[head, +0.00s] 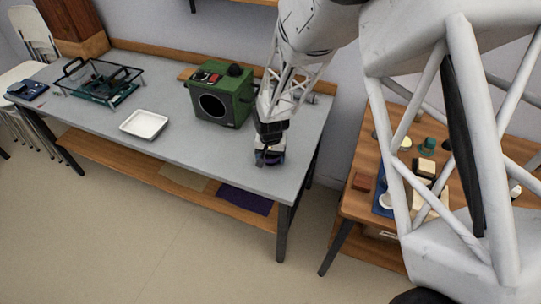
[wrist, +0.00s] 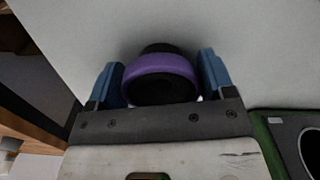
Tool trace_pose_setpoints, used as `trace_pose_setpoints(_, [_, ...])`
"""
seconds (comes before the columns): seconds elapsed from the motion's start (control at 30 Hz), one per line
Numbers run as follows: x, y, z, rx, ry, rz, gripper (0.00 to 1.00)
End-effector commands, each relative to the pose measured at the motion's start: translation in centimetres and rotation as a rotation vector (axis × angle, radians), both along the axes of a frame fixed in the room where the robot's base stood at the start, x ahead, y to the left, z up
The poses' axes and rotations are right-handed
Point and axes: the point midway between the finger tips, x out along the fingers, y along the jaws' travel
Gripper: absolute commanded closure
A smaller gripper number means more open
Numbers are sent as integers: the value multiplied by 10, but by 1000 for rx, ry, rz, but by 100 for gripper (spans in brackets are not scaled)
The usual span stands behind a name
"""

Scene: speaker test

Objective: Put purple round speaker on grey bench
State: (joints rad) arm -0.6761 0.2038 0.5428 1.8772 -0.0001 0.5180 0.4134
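The purple round speaker (wrist: 162,68) has a purple ring around a dark body. It sits between the two blue fingers of my gripper (wrist: 161,80) in the wrist view, with a finger close against each side. In the head view my gripper (head: 270,150) is low over the right end of the grey bench (head: 200,162), and the speaker (head: 270,158) shows only as a small dark purple patch between the fingers. I cannot tell whether its underside touches the bench top.
A green box with a round black front (head: 222,98) stands just left of my gripper. A white tray (head: 144,124) and a dark frame rack (head: 103,82) are farther left. A wooden table (head: 350,205) with several small objects stands at right. The bench's front right is clear.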

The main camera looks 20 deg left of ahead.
Motion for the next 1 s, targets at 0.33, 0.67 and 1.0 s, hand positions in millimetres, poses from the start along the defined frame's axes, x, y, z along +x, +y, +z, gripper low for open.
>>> trace_pose_setpoints(0.33, [0,0,0,0,0,0,2])
trace_pose_setpoints(0.67, [0,0,10,1,-1,0,2])
trace_pose_setpoints(1.0, [1,0,52,2,-3,0,2])
